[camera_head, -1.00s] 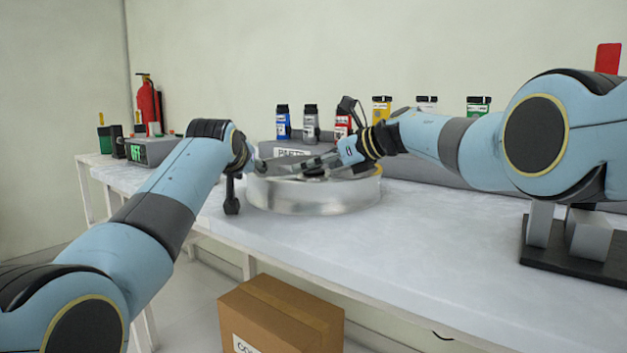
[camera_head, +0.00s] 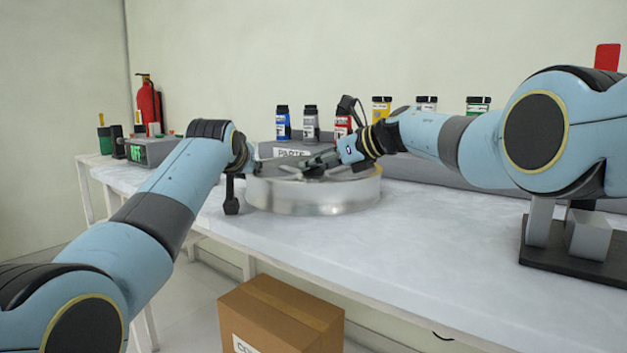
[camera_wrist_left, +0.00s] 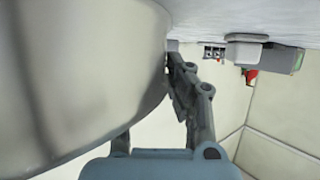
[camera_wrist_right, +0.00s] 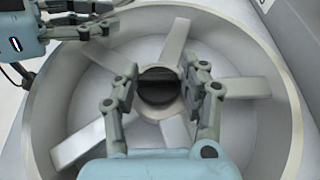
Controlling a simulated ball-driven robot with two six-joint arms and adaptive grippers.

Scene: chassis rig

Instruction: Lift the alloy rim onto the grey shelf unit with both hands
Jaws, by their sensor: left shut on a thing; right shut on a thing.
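The alloy rim (camera_head: 315,196) is a wide silvery ring with spokes, lying flat at the white table's front left. My left gripper (camera_head: 250,165) is at its left side, shut on its wall; the left wrist view shows the rim's curved outer wall (camera_wrist_left: 75,80) beside a finger, the other finger mostly hidden. My right gripper (camera_head: 325,163) reaches in over the top and is shut on the rim near its hub; its fingers show in the right wrist view (camera_wrist_right: 162,92). The grey shelf unit (camera_head: 425,172), with a PARTS label, stands behind the rim.
Several bottles with coloured labels (camera_head: 283,124) stand on the unit. A dark base with grey blocks (camera_head: 590,238) is at the right. A small device with a green display (camera_head: 150,152) is at the left. A cardboard box (camera_head: 280,315) stands below.

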